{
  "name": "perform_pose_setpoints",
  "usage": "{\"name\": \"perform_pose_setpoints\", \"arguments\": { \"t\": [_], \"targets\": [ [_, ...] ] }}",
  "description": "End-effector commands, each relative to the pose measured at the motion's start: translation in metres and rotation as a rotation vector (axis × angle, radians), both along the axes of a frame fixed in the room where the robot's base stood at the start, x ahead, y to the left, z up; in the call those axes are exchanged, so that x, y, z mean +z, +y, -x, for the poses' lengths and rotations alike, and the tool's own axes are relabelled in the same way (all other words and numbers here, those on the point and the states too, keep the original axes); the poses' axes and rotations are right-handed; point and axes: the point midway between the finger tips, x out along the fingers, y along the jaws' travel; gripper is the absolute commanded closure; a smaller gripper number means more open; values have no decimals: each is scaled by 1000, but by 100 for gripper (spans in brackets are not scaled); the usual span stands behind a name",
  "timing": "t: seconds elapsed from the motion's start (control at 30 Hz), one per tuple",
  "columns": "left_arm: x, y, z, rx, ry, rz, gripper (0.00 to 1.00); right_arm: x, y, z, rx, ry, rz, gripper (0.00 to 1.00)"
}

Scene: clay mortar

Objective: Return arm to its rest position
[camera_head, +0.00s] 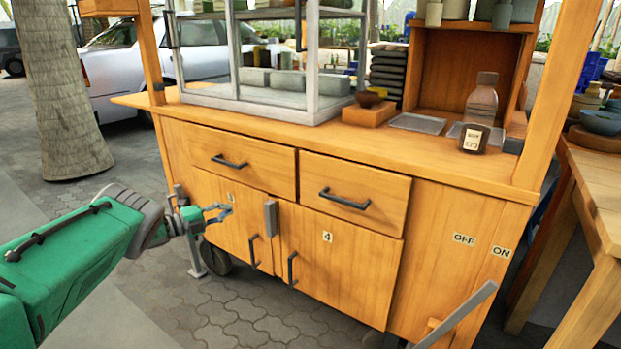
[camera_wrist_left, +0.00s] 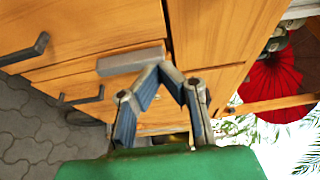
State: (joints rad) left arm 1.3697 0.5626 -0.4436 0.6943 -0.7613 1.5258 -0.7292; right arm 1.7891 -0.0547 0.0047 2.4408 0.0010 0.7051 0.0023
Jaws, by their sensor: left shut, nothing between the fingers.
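My left arm (camera_head: 75,250), green with a grey wrist, comes in from the left in the head view. Its gripper (camera_head: 229,210) is in front of the left cupboard door of the wooden cart (camera_head: 440,225). In the left wrist view the two fingers of this gripper (camera_wrist_left: 165,70) come together at their tips, with nothing between them. A grey block (camera_wrist_left: 130,60) on the cart front shows just beyond the fingertips; whether they touch it I cannot tell. My right gripper is not in view.
The cart has two shut drawers (camera_head: 244,160) and cupboard doors with dark handles (camera_head: 292,270). A grey lever (camera_head: 458,315) sticks out at its lower right, below OFF and ON labels. A bottle (camera_head: 478,115) stands on top. Paving (camera_head: 140,290) lies open below my arm.

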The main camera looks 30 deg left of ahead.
Motion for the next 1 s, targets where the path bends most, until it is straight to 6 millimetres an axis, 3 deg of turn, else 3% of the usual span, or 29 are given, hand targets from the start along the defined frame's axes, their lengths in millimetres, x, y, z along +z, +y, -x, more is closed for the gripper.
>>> {"name": "perform_pose_setpoints", "arguments": {
  "t": [0.17,0.27,0.37,0.47,0.57,0.67,0.8,1.0],
  "targets": [
    [0,-3,-1,6,4,8,100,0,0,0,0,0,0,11],
    [-10,-9,-4,56,43,74,100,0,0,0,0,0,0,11],
    [-36,-23,-5,162,132,217,100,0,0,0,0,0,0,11],
    [-73,-52,2,304,272,413,100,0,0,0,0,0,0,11],
    [-113,-92,24,449,443,602,100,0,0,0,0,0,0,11],
    [-148,-141,61,592,629,764,100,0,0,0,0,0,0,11],
    [-181,-211,136,794,895,923,100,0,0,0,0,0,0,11],
    [-190,-288,261,1073,1217,1007,100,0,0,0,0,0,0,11]
  ]
}}
